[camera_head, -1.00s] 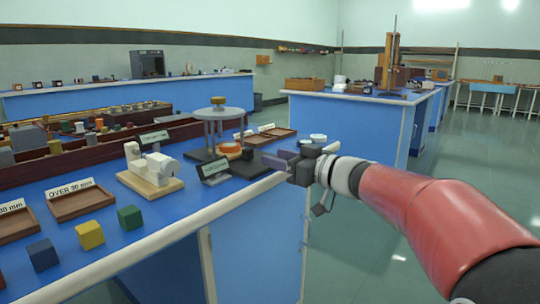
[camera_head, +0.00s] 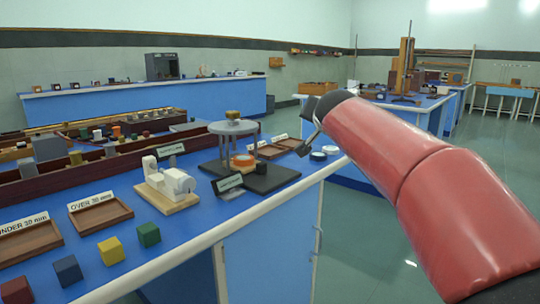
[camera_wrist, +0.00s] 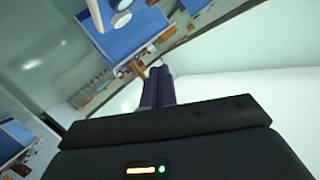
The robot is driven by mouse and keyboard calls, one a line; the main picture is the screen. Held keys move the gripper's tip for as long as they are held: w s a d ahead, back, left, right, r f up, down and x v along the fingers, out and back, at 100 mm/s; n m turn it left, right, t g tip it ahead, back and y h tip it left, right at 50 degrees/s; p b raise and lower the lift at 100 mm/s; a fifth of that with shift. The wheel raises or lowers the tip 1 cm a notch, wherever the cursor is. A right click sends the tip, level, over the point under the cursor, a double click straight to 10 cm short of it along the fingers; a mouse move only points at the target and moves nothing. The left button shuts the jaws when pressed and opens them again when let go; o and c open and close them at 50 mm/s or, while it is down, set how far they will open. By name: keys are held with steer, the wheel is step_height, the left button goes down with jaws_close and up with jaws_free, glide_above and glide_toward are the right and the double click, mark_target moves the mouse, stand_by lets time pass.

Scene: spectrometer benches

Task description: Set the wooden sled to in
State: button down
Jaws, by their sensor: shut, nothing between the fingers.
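No part is plainly marked as the wooden sled. A white instrument stands on a light wooden base (camera_head: 168,203) on the near blue bench, behind a row of coloured cubes. Beside it, a grey round stand (camera_head: 233,127) on legs rises from a black base, with a small brown block on top and an orange disc beneath. My gripper (camera_wrist: 158,88) is shut and empty in the wrist view, its dark fingers pressed together.
Wooden trays with labels (camera_head: 100,213) and several cubes (camera_head: 110,250) line the front of the near bench. White discs (camera_head: 330,150) lie near its far right corner. A long wooden rack (camera_head: 90,165) runs behind. Open floor (camera_head: 390,240) lies to the right.

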steer(key=s+a+f+m+g+y+p, duration=0.1)
steer(key=s+a+f+g+y+p, duration=0.1)
steer(key=s+a+g, duration=0.75)
steer(key=t+b, duration=0.2)
glide_toward(267, 172)
steer(key=shift+g, duration=0.25)
steer(key=f, duration=0.1)
steer(key=d+f, duration=0.2)
steer(key=f, duration=0.1)
steer(key=shift+w+d, duration=0.25)
steer(key=shift+w, duration=0.15)
steer(key=shift+w+a+r+p, duration=0.15)
steer(key=shift+w+a+p, duration=0.5)
steer(key=shift+a, duration=0.45)
steer(key=shift+w+a, duration=0.45)
steer(key=shift+w, duration=0.05)
